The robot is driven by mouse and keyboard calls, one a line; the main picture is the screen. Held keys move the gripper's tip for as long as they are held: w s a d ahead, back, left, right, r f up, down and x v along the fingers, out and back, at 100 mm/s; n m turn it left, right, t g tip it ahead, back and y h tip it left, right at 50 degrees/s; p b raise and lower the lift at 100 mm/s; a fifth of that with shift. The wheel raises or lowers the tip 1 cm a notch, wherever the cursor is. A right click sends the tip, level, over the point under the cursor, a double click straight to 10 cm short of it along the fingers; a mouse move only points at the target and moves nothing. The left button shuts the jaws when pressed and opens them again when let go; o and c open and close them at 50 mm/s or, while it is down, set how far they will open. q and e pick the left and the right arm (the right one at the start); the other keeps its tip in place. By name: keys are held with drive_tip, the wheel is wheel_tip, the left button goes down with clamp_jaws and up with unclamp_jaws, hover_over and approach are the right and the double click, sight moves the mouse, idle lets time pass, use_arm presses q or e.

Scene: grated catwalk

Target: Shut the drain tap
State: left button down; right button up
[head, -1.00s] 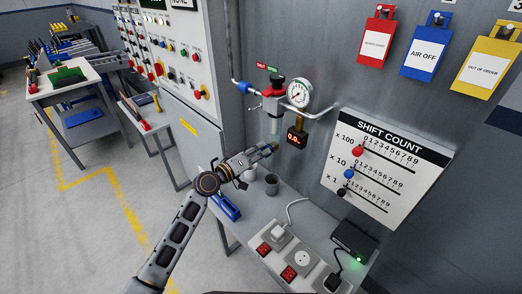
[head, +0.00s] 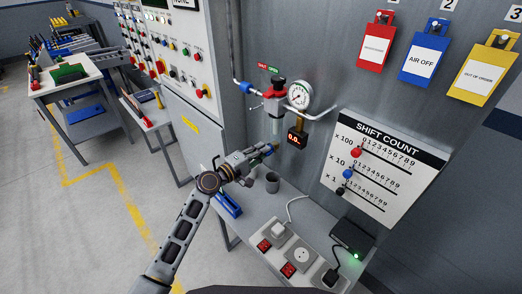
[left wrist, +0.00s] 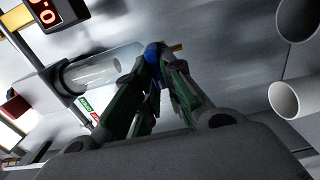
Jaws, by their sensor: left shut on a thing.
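The air unit (head: 274,96) on the grey wall has a red and black head, a round gauge (head: 299,95) and a clear bowl (head: 276,126). In the left wrist view the bowl (left wrist: 108,70) lies left of the fingers. A blue drain tap (left wrist: 154,54) with a small brass stub shows between the green-padded fingertips. My left gripper (head: 266,150) is just below the bowl in the head view, shut on the tap; it also shows in the left wrist view (left wrist: 154,75). The fingers hide part of the tap, so its turn is unclear. My right gripper is not in view.
A grey cup (head: 272,182) stands on the bench below the gripper, near a blue tray (head: 229,206). A display (head: 297,138) reading about 0.0 hangs right of the bowl. A shift count board (head: 385,165) and red, blue and yellow tags are farther right.

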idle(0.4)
use_arm(q)
drive_tip(key=c, duration=1.5)
unclamp_jaws()
drive_tip(key=shift+v, duration=6)
